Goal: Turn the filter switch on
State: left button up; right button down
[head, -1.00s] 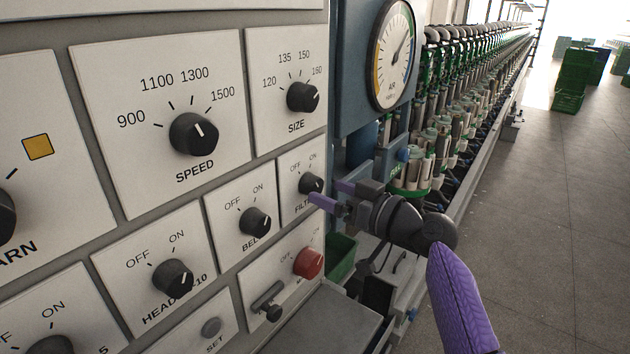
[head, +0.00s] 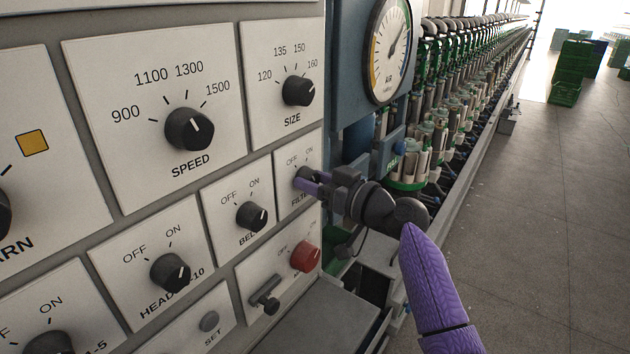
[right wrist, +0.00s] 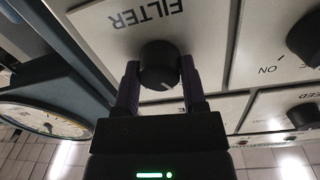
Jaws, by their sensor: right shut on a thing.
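The filter switch (head: 303,175) is a black round knob on a white plate marked OFF and ON, at the right edge of the panel in the head view. My right gripper (head: 309,184) has its purple fingers around the knob and partly hides it and the label. In the right wrist view the filter knob (right wrist: 159,66) sits between the two fingers of the right gripper (right wrist: 160,80), which is shut on it. A pale pointer mark shows on the knob there, but which label it points to cannot be told. My left gripper is not in view.
The belt knob (head: 251,215) is to the left and below, and a red knob (head: 305,256) is just under the filter plate. The size knob (head: 298,91) is above. A pressure gauge (head: 389,50) stands right of the panel.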

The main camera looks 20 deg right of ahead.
jog(key=shift+m, duration=0.4)
jog(key=m+p, duration=0.1)
jog(key=m, duration=0.2)
jog(key=shift+r+m, duration=0.15)
jog(key=shift+m, duration=0.25)
jog(key=m+p, duration=0.1)
jog(key=m, duration=0.1)
jog(key=shift+m+g, duration=0.3)
jog(key=shift+m, duration=0.1)
jog(key=m+p, duration=0.1)
jog(key=m, duration=0.1)
jog(key=shift+m, duration=0.4)
jog(key=shift+m+p, duration=0.3)
jog(key=shift+m, duration=0.6)
